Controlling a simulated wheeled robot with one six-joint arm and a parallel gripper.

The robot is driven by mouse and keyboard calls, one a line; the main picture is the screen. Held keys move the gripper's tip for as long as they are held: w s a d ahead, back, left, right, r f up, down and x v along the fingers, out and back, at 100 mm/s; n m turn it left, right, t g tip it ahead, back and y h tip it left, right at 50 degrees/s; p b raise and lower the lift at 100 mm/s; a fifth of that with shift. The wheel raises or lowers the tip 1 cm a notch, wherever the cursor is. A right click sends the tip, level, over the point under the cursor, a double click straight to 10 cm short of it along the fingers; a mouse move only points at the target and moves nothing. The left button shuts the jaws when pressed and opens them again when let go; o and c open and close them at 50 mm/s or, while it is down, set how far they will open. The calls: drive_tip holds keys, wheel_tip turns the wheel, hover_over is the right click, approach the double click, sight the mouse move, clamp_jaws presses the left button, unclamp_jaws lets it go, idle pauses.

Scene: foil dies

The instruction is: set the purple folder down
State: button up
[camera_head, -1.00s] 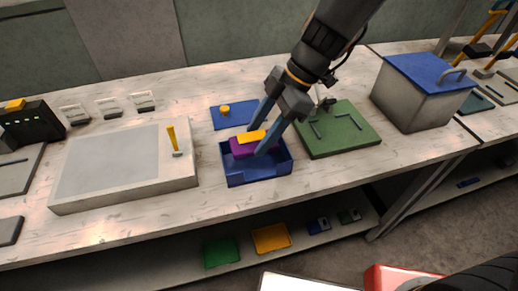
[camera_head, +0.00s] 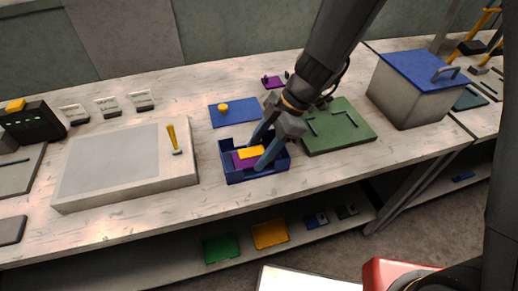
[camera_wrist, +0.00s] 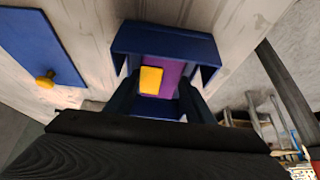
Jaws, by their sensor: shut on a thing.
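The purple folder (camera_head: 240,163) is low inside the open blue tray (camera_head: 252,178), with a yellow block-like part (camera_head: 250,152) on top. In the wrist view the purple folder (camera_wrist: 173,74) lies between my two fingers, inside the walls of the blue tray (camera_wrist: 165,38). My gripper (camera_head: 255,156) reaches down into the tray and is shut on the folder. Whether the folder's underside touches the tray floor is hidden.
A flat blue plate with a yellow knob (camera_head: 223,107) lies behind the tray. A green board (camera_head: 340,130) lies close to the right, with a grey box with a blue lid (camera_head: 415,90) beyond. A pale slab with a yellow handle (camera_head: 173,140) stands left.

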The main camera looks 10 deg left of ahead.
drive_tip(key=shift+f, duration=0.15)
drive_tip(key=o, duration=0.9)
drive_tip(key=shift+r, duration=0.35)
drive_tip(key=b+v, duration=0.3)
drive_tip(key=v, duration=0.9)
drive_tip(key=shift+s+d+f+m+t+h, duration=0.75)
drive_tip(key=shift+d+f+m, duration=0.4)
drive_tip(key=shift+d+m, duration=2.85)
drive_tip(key=shift+s+d+f+m+t+h, duration=0.55)
drive_tip(key=shift+d+f+m+h, duration=0.55)
drive_tip(key=shift+d+m, duration=2.95)
drive_tip(key=shift+s+d+f+m+t+h, duration=0.65)
drive_tip(key=shift+d+f+m, duration=0.6)
drive_tip(key=shift+d+m, duration=2.75)
